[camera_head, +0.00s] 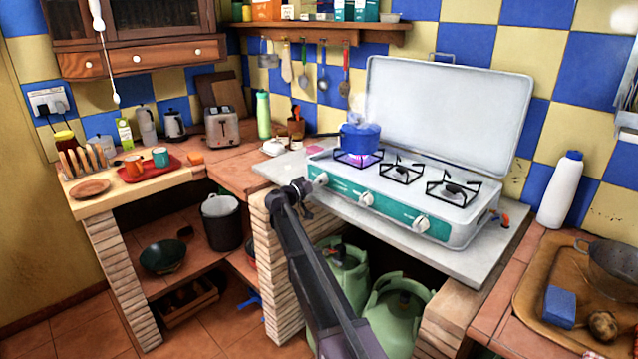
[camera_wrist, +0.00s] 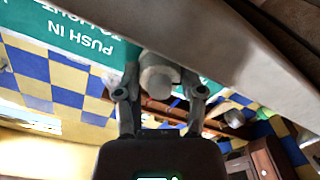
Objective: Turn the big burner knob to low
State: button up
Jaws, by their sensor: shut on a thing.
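A white gas stove (camera_head: 405,199) with a green front strip and three white knobs stands on the counter. A blue pot (camera_head: 361,138) steams over a lit violet flame on the left burner. The left knob (camera_head: 320,179) is on the front below it. My gripper (camera_head: 303,190) is at this knob. In the wrist view, my gripper (camera_wrist: 160,92) has one finger on each side of the pale knob (camera_wrist: 158,72) and is shut on it. The printed words "PUSH IN" show upside down beside it. The knob's pointer setting cannot be read.
The stove's raised lid (camera_head: 445,110) stands behind the burners. Green gas bottles (camera_head: 398,312) stand under the counter. A white bottle (camera_head: 560,190) and a wooden board with a pan (camera_head: 612,262) are at right. A toaster (camera_head: 222,127) stands at left.

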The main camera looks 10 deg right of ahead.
jog(key=n, duration=0.5)
jog(key=shift+w+d+n, duration=0.1)
jog(key=shift+n, duration=0.2)
jog(key=shift+r+n, duration=0.1)
jog(key=shift+n, duration=2.2)
jog(key=o, duration=1.1)
jog(key=shift+o, duration=0.2)
jog(key=shift+m, duration=0.3)
